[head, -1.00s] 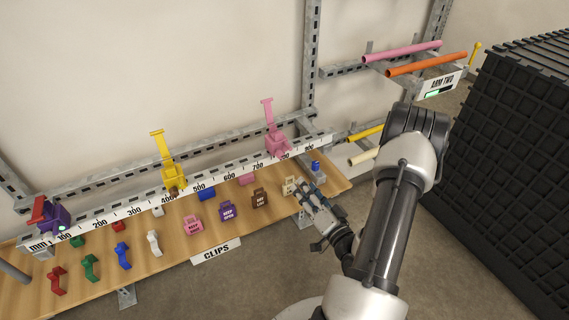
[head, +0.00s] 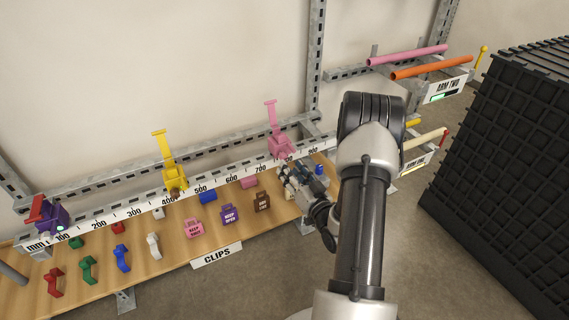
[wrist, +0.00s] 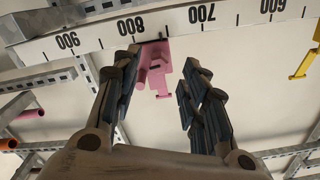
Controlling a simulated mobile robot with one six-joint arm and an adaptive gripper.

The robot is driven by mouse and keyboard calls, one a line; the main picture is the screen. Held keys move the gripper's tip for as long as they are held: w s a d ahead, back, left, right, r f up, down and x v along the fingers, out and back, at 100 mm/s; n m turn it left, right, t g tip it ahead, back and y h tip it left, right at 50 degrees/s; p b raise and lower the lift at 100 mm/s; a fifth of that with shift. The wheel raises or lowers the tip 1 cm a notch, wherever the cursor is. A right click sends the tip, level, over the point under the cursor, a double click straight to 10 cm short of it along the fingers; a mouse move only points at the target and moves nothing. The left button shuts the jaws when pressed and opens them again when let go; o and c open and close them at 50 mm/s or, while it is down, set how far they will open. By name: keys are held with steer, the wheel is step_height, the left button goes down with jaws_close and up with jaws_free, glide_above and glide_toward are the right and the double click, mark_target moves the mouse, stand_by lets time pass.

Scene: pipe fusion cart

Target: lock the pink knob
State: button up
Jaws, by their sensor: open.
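The pink clamp (head: 279,143) sits on the white ruler rail near the 800 mark, its long handle standing up. In the wrist view the picture is turned over, and the pink clamp (wrist: 157,62) shows between my fingers with a stubby pink cylinder on its left side, which may be the knob. My gripper (head: 291,175) is open and empty, just in front of and below the clamp, apart from it as far as I can tell. In the wrist view my gripper (wrist: 163,58) has one finger on each side of the clamp. In the head view my gripper partly hides the shelf.
The ruler rail (head: 230,172) also bears a yellow clamp (head: 172,174) and a purple one (head: 51,217). Several coloured clips and tags lie on the wooden shelf (head: 180,238) below. A blue item (head: 319,169) stands right of my gripper. A black grid crate (head: 510,160) stands right.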

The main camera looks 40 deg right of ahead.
mark_target(283, 157)
steer(key=x, duration=0.5)
steer(key=shift+w+d+b, duration=0.1)
steer(key=shift+w+b, duration=0.05)
steer(key=shift+b, duration=0.25)
steer(key=shift+c, duration=0.5)
jaws_close()
